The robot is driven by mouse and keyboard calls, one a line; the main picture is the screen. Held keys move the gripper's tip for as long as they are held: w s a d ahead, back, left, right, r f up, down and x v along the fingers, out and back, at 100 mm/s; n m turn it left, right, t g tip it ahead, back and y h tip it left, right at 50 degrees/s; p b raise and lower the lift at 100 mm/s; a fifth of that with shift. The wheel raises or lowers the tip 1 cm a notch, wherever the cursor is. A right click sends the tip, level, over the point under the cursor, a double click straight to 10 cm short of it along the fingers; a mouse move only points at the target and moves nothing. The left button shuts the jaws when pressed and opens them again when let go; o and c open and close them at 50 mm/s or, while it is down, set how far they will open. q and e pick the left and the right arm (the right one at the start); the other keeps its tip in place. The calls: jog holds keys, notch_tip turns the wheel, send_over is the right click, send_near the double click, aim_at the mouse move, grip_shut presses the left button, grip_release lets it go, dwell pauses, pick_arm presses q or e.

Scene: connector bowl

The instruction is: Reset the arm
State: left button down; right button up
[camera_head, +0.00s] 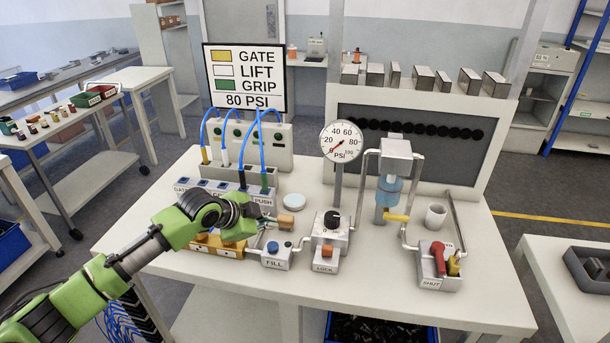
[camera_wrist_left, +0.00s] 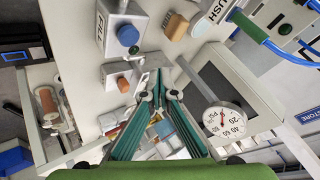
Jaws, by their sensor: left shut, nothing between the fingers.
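My left gripper (camera_head: 256,222) is at the end of the green arm coming in from the left, above the bench and near the FILL box (camera_head: 276,260) with its blue button. In the left wrist view its two green-padded fingers (camera_wrist_left: 158,96) point into the scene with nothing held between them. I take it as shut. The FILL box (camera_wrist_left: 120,28) shows at the top of that view, with an orange-brown knob (camera_wrist_left: 123,84) below it. My right gripper is in neither view.
The bench (camera_head: 350,282) carries a PSI gauge (camera_head: 341,141), a LOCK box (camera_head: 328,240), a red-handled SHUT valve (camera_head: 438,262) and a white cup (camera_head: 435,216). Blue hoses (camera_head: 263,150) rise behind the gripper. A GATE/LIFT/GRIP sign (camera_head: 245,77) stands at the back.

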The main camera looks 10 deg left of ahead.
pick_arm(q)
jog(key=shift+n+g+h, duration=0.3)
jog(key=shift+g, duration=0.4)
jog(key=s+d+f, duration=0.4)
jog(key=s, duration=0.1)
jog(key=s+d+f, duration=0.2)
jog(key=s, duration=0.1)
jog(key=shift+s+d+f, duration=0.15)
jog(key=shift+d+f, duration=0.1)
jog(key=shift+d, duration=0.1)
jog(key=s+d+f+n, duration=0.3)
jog(key=s+f, duration=0.1)
jog(key=s, duration=0.6)
jog(key=s+a+f+n+g+y, duration=0.15)
jog(key=s+a+n, duration=0.3)
jog(key=s, duration=0.65)
jog(key=s+a+f+n+g+y, duration=0.15)
jog(key=s+a+n+y, duration=0.35)
jog(key=s, duration=0.6)
notch_tip(320, 180, down, 28)
jog(key=s+m+g+h+b, duration=0.1)
jog(key=s+g+h+b, duration=0.1)
jog(key=s+a+f, duration=0.1)
jog(key=s+f, duration=0.7)
jog(key=s+a+f+b, duration=0.1)
jog(key=s+a+f, duration=0.1)
jog(key=s+f, duration=0.7)
jog(key=shift+s+a+f+g+b, duration=0.15)
jog(key=shift+a+f+g+b, duration=0.15)
jog(key=shift+g, duration=0.1)
